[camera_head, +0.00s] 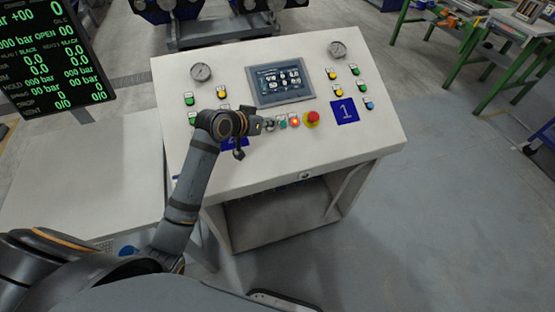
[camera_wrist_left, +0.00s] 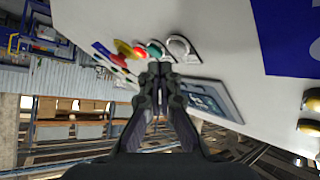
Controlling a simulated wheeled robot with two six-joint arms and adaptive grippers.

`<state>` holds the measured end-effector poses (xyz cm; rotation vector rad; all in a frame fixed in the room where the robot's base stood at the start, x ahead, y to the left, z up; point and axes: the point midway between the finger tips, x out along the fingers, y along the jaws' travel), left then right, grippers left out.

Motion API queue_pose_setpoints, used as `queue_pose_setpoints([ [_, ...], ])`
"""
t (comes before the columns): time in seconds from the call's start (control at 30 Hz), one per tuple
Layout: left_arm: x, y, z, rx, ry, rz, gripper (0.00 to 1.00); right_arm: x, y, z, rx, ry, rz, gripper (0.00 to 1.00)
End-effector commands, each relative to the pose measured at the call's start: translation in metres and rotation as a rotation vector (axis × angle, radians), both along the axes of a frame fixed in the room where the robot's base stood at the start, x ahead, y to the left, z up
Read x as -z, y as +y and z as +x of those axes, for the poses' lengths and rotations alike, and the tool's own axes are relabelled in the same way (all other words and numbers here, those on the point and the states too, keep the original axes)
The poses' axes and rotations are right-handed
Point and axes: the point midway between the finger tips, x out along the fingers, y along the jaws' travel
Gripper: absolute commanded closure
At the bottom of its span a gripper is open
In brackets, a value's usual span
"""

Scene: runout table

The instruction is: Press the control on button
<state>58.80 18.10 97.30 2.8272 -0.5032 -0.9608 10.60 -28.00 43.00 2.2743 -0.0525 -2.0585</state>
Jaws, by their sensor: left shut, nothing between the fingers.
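A sloped white control panel (camera_head: 245,165) carries a row of controls below its screen. A green button (camera_head: 283,124), a lit red button (camera_head: 295,121) and a red mushroom stop on yellow (camera_head: 312,117) show to the right of my left gripper (camera_head: 262,125). The wrist view also shows the green button (camera_wrist_left: 155,49), the mushroom stop (camera_wrist_left: 123,48) and a silver ringed control (camera_wrist_left: 180,47). My left gripper (camera_wrist_left: 159,72) is shut and empty, its tips close to this row; whether they touch is unclear. Button labels are too small to read. My right gripper is out of view.
A touchscreen (camera_head: 280,82) and two gauges (camera_head: 201,72) (camera_head: 338,49) sit higher on the panel. More yellow, green and blue buttons flank the screen. A dark readout display (camera_head: 50,60) stands at left.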

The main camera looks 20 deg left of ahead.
Motion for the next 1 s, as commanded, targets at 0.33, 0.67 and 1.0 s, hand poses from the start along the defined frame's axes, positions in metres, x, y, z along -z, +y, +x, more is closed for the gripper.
queue_pose_setpoints([
  [0.33, 0.0004, 0.0001, 0.0002, 0.0, 0.0, 0.0, 1.0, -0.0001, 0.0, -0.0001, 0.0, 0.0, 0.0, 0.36],
  [0.67, 0.0081, 0.0021, 0.0031, -0.001, 0.0, -0.001, 1.0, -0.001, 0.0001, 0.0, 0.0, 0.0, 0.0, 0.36],
  [1.0, 0.009, 0.0023, 0.0034, 0.0, 0.0, 0.0, 1.0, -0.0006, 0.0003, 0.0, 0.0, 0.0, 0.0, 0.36],
])
